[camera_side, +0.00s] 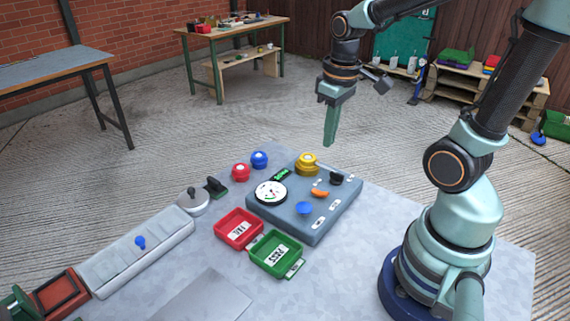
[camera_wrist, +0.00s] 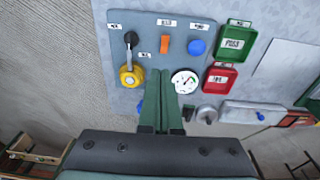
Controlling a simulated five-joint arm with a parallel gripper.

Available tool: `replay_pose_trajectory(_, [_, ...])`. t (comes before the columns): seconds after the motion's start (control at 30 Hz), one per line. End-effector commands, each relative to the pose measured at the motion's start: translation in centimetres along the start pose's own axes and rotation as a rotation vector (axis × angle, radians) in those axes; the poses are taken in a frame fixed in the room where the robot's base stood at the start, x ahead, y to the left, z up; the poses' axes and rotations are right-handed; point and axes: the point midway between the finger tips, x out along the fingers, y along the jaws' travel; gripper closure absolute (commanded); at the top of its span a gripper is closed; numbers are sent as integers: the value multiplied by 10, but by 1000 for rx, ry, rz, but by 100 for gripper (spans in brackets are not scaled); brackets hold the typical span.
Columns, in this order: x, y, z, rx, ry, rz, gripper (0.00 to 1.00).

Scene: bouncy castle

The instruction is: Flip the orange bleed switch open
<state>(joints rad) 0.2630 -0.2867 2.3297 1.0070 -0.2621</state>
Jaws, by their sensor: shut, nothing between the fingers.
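The orange switch (camera_side: 320,193) sits on top of a grey control box (camera_side: 285,222), near its middle. It also shows in the wrist view (camera_wrist: 166,45) as an upright orange bar below a small label, too small to read for certain. My gripper (camera_side: 329,144) hangs in the air above and beyond the box's far edge, pointing down, apart from the switch. Its green fingers are shut together and empty. In the wrist view the fingertips (camera_wrist: 161,76) appear below the switch, and the switch is not covered.
The box also carries a yellow knob (camera_side: 306,160), a black lever (camera_side: 337,178), a blue knob (camera_side: 304,208) and a round gauge (camera_side: 271,191). Beside it lie a red tray (camera_side: 219,240), a green tray (camera_side: 300,266), and red (camera_side: 240,170) and blue (camera_side: 259,158) buttons.

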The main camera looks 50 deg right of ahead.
Motion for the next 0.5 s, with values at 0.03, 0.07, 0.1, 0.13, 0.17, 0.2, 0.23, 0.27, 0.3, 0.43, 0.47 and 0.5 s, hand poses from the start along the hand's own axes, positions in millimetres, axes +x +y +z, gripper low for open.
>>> replay_pose_trajectory(0.03, [9,-1,1,0,-7,-2,100])
replay_pose_trajectory(0.07, [14,-1,2,0,-6,-2,100])
replay_pose_trajectory(0.1, [22,-1,1,0,-8,-2,100])
replay_pose_trajectory(0.13, [28,-1,2,0,-8,-2,100])
replay_pose_trajectory(0.17, [34,-2,2,0,-9,-3,100])
replay_pose_trajectory(0.2, [42,-2,2,0,-9,-3,100])
replay_pose_trajectory(0.23, [47,-2,1,0,-8,-2,100])
replay_pose_trajectory(0.27, [53,-2,1,0,-8,-3,100])
replay_pose_trajectory(0.3, [61,-2,2,0,-8,-3,100])
replay_pose_trajectory(0.43, [81,-2,1,0,-6,-2,100])
replay_pose_trajectory(0.47, [86,-3,1,0,-6,-2,100])
replay_pose_trajectory(0.5, [91,-3,4,1,-7,-2,100])
